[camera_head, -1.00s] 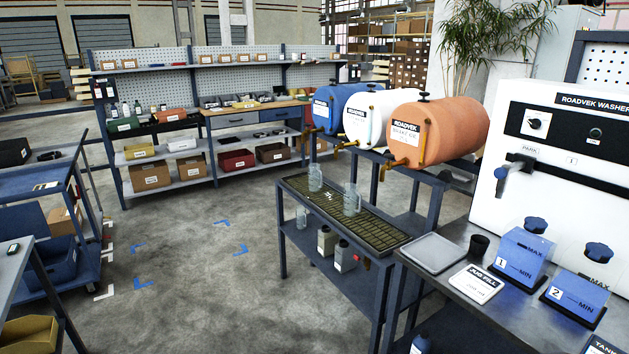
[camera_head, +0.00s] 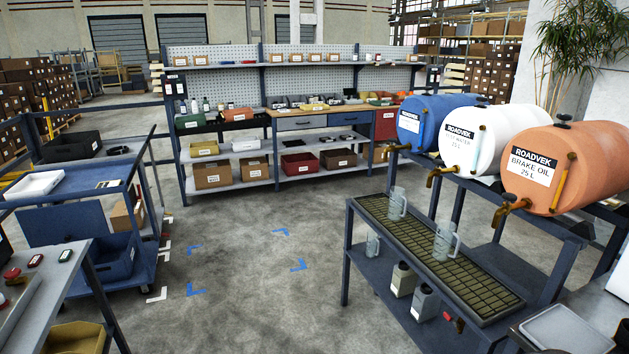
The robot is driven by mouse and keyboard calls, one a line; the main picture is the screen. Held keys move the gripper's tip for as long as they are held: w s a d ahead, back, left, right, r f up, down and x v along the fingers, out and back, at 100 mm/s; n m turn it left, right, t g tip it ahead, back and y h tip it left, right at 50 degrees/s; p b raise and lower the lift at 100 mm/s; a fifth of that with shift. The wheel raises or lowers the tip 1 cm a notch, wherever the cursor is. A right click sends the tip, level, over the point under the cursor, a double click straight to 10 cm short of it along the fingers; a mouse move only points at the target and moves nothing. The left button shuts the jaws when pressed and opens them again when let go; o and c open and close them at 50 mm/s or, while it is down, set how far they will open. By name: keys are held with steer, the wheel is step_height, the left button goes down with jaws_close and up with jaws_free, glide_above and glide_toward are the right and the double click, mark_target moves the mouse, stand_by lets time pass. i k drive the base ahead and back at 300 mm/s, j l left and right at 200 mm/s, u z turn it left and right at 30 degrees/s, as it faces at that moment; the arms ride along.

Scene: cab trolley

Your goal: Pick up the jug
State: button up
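Two clear jugs with handles stand upright on a slatted drip tray (camera_head: 376,204). The far jug (camera_head: 397,204) is near the tray's back end, and the near jug (camera_head: 445,240) is about midway along it. A third clear vessel (camera_head: 373,243) stands on the shelf below, partly hidden by the frame. The frames do not show which jug the task means. My gripper is not in view.
Blue (camera_head: 423,122), white (camera_head: 487,140) and orange (camera_head: 585,165) barrels with brass taps lie beside the tray. A blue trolley (camera_head: 95,185) stands at the left and a workbench (camera_head: 300,122) at the back. The floor between (camera_head: 245,265) is clear, with blue corner marks.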

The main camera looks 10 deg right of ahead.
mark_target(397, 198)
steer(key=i+u, duration=0.25)
steer(key=i, duration=1.75)
steer(key=i+z, duration=0.75)
steer(key=z, duration=0.15)
steer(key=i+j+z, duration=0.2)
steer(key=i+z, duration=0.25)
steer(key=i+j+z, duration=0.2)
steer(key=z, duration=0.25)
steer(key=i+j+z, duration=0.25)
steer(key=z, duration=0.15)
steer(key=j, duration=0.05)
